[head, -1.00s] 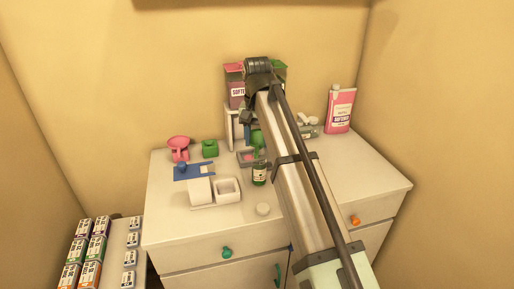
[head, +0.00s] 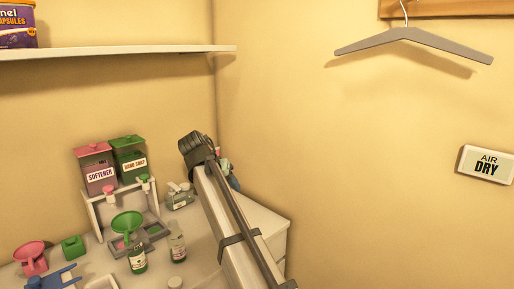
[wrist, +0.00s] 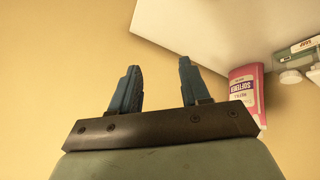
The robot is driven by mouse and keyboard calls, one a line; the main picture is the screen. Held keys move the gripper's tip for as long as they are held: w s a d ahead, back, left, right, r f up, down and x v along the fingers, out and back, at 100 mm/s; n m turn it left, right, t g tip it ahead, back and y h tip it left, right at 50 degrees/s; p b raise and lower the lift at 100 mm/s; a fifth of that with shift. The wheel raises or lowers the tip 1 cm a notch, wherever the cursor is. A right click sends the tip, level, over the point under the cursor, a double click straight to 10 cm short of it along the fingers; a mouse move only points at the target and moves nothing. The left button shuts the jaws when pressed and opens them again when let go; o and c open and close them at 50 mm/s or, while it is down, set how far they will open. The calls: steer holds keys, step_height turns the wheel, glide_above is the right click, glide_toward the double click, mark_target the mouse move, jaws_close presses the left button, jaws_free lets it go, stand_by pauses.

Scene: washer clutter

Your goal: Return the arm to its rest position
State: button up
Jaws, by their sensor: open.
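My gripper (wrist: 159,64) shows in the wrist view with its two blue fingers apart and nothing between them. A pink-and-white softener bottle (wrist: 246,88) stands beyond the right finger there, apart from it. In the head view my arm rises from the bottom edge over the right part of the white cabinet (head: 262,218). The softener bottle cannot be made out clearly in the head view.
Softener (head: 98,172) and hand soap (head: 130,158) dispensers stand on a white rack. A green funnel (head: 127,224), small bottles (head: 177,243) and a pink funnel (head: 30,252) are left of my arm. A shelf (head: 120,52) and hanger (head: 413,42) are above. The right wall bounds the space.

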steer(key=w+d+f+m+h, duration=0.1)
steer(key=w+d+f, duration=0.1)
steer(key=d+f, duration=0.45)
steer(key=w+d+f+h, duration=0.1)
steer(key=d+f+h, duration=0.15)
steer(key=d, duration=0.65)
steer(key=s+d+f+n+g+y, duration=0.1)
steer(key=s+d+f, duration=0.2)
steer(key=f, duration=0.7)
steer(key=s+d+f+g+y, duration=0.1)
steer(key=s+d+f+g, duration=0.2)
steer(key=f, duration=0.8)
steer(key=s+d+f+n, duration=0.1)
steer(key=s+d+f, duration=0.25)
steer(key=f, duration=0.65)
steer(key=s+d+f+n+g+y, duration=0.1)
steer(key=s+f+g, duration=0.1)
steer(key=s+f, duration=0.8)
steer(key=s+d+f+g+y, duration=0.2)
steer(key=s+f, duration=0.8)
steer(key=s, duration=0.1)
steer(key=s+f+g+y, duration=0.1)
steer(key=s+f, duration=0.3)
steer(key=s, duration=0.7)
steer(key=s+a+f+g+y, duration=0.1)
steer(key=s+f, duration=0.3)
steer(key=s, duration=0.8)
steer(key=shift+s+f+g+y, duration=0.35)
steer(key=shift+g+y, duration=0.2)
steer(key=shift+g, duration=0.35)
